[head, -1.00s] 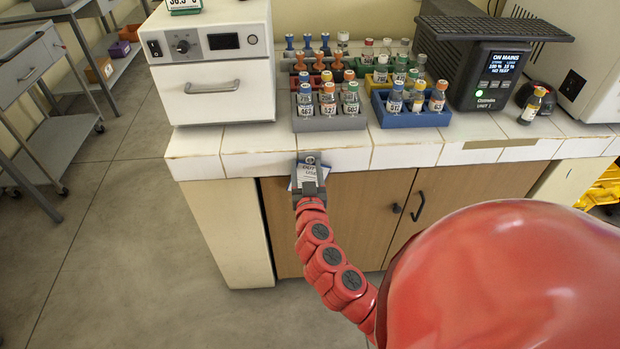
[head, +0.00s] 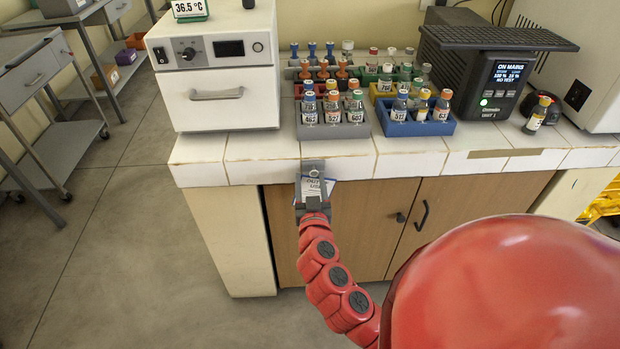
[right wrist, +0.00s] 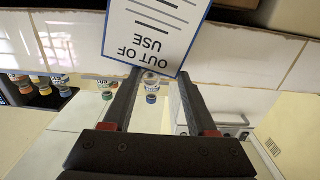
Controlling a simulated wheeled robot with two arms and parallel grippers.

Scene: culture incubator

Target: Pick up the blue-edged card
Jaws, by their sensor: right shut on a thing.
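The blue-edged card (head: 320,186) is white with black "OUT OF USE" print. It is at the counter's front edge in the head view, partly hidden by my right gripper (head: 313,178). In the right wrist view the card (right wrist: 152,42) shows upside down and tilted, with its lower corner between the fingertips of my right gripper (right wrist: 160,76). The gripper is shut on the card. A small grey piece at the counter edge shows just above it; I cannot tell whether the card touches it. My left gripper is not in view.
Racks of capped vials (head: 345,131) and a blue rack (head: 415,128) stand on the white-tiled counter (head: 260,146) above the gripper. Wooden cupboard doors (head: 380,215) are below.

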